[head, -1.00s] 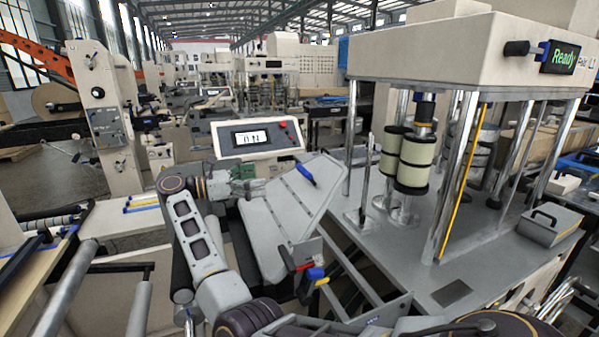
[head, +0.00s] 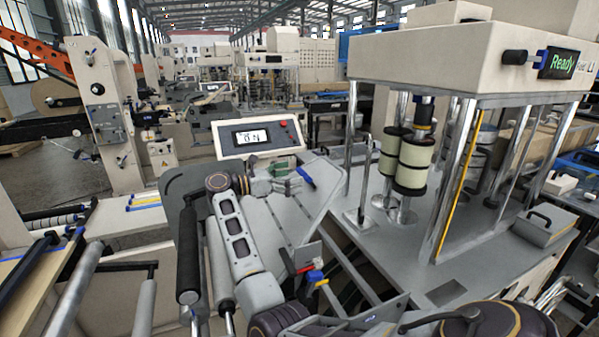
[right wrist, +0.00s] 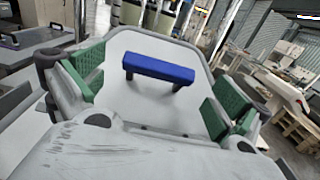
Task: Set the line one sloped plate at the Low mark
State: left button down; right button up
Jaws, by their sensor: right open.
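The sloped plate (head: 312,200) is a light grey tilted panel with slots, left of the machine's posts in the head view. A blue bar handle (head: 306,176) stands near its upper end. My right gripper (head: 284,178), with green finger pads, is just left of the handle and open. In the right wrist view the blue handle (right wrist: 158,70) lies ahead between the wide-spread fingers, with clear gaps on both sides. The gripper (right wrist: 160,88) holds nothing. My right arm hides part of the plate's lower left. I cannot make out a Low mark. My left gripper is out of view.
A display box (head: 257,138) stands behind the plate. Red and blue levers (head: 316,277) sit near the plate's lower end. The machine's steel posts (head: 455,180) and a screen reading "Ready" (head: 556,62) are to the right. Rollers (head: 188,255) lie to the left.

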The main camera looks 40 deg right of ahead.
aim_at(317, 177)
jog(key=shift+p+x, duration=0.35)
jog(key=shift+x, duration=0.9)
jog(key=c, duration=1.4)
jog(key=shift+d+f+b, duration=0.2)
jog(key=shift+f+b, duration=0.2)
jog(key=shift+b, duration=0.35)
jog(key=shift+s+d+f+b, duration=0.3)
jog(key=shift+d+f+b, duration=0.45)
jog(key=shift+b, duration=0.7)
jog(key=o, duration=1.4)
jog(key=shift+d, duration=0.1)
